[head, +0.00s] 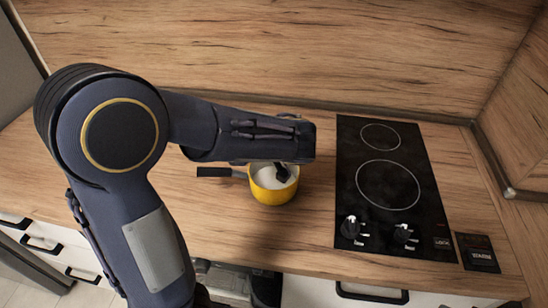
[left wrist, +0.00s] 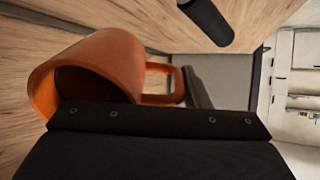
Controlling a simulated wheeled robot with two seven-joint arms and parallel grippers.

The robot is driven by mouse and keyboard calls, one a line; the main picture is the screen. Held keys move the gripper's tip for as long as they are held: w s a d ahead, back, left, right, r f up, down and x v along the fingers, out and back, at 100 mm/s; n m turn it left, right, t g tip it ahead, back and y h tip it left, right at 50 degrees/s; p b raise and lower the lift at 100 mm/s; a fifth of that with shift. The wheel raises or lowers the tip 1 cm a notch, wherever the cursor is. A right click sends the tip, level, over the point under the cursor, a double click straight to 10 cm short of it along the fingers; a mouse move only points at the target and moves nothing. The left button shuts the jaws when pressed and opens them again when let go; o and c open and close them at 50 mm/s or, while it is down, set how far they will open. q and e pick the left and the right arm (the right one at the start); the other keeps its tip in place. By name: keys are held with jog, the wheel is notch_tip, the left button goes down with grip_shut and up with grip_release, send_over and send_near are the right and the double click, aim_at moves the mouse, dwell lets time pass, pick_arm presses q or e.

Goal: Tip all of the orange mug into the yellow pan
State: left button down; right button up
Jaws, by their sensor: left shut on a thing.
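The yellow pan (head: 273,193) stands on the wooden counter with its black handle (head: 218,172) pointing left. Its inside looks pale; I cannot tell whether that is contents or lining. My left gripper (head: 282,173) is over the pan, largely hidden under my forearm. In the left wrist view the orange mug (left wrist: 120,60) is held strongly tilted, with its mouth towards the left and its inside dark. My left gripper (left wrist: 190,92) is shut on the mug at its handle. The mug is hidden in the head view. No stream from it shows. My right gripper is not in view.
A black hob (head: 390,185) with two rings and front knobs lies right of the pan. The wooden splashback (head: 330,50) rises behind. Drawers with black handles are below the counter's front edge.

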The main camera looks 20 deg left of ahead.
pick_arm(q)
jog(key=w+a+f+g+h+p, duration=0.1)
jog(key=a+f+h, duration=0.4)
jog(key=h, duration=0.6)
jog(key=shift+a+f+g+h+p, duration=0.15)
jog(key=shift+f+g+h+p, duration=0.25)
jog(key=shift+g+p, duration=0.15)
